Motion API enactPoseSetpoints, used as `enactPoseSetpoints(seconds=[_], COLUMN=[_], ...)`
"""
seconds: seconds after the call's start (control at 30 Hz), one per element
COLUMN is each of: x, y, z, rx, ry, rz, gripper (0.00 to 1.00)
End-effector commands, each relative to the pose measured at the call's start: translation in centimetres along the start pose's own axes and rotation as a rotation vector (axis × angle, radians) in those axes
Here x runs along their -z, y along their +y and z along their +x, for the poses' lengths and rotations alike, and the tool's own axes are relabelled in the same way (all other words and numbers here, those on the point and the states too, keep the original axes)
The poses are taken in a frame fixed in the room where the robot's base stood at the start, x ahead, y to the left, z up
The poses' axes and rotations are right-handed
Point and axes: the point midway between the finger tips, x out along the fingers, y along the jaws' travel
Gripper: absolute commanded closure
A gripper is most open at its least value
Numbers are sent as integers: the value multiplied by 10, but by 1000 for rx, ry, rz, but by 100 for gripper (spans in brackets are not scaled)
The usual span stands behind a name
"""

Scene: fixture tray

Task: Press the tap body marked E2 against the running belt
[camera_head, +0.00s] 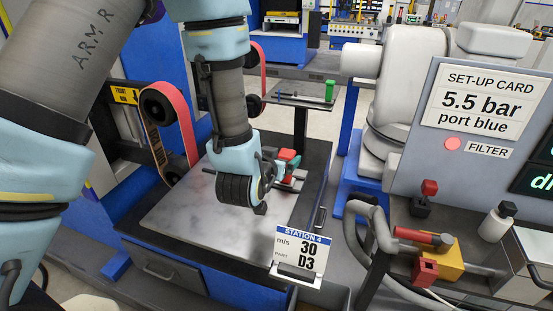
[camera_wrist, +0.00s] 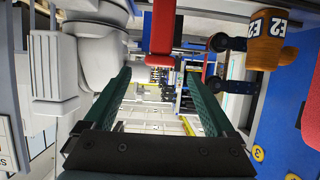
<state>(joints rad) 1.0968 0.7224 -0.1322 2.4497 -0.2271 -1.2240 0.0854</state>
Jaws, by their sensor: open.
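In the wrist view an orange tap body (camera_wrist: 267,45) marked E2 stands at the upper right, outside the jaws and apart from them. In the head view I cannot make it out; my arm may hide it. My gripper (camera_head: 287,180) is low over the grey table top (camera_head: 180,220). In the wrist view its two green fingers (camera_wrist: 155,85) are spread, with nothing between them. In the head view a red belt (camera_head: 184,120) runs round black rollers, left of my arm. Whether it is running does not show.
Red and green parts (camera_head: 289,157) are close beyond my gripper. A Station 4 card (camera_head: 299,252) reads 30 m/s and D3. A second red belt (camera_head: 258,70) is behind my arm. A grey panel (camera_head: 445,140) stands at the right. The table's front left is clear.

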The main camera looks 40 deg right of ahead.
Motion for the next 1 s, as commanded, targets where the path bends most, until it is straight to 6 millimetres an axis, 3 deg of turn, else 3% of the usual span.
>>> enactPoseSetpoints(seconds=[0.3, 0.5, 0.93, 1.0], x=[2, 1, 0, 0], y=[-1, -1, -1, -1], z=[56, 80, 90, 90], rx=[2, 2, 1, 1], ry=[-2, -2, -2, -2], rz=[0, 0, 0, 0], gripper=[10, 10, 10, 17])
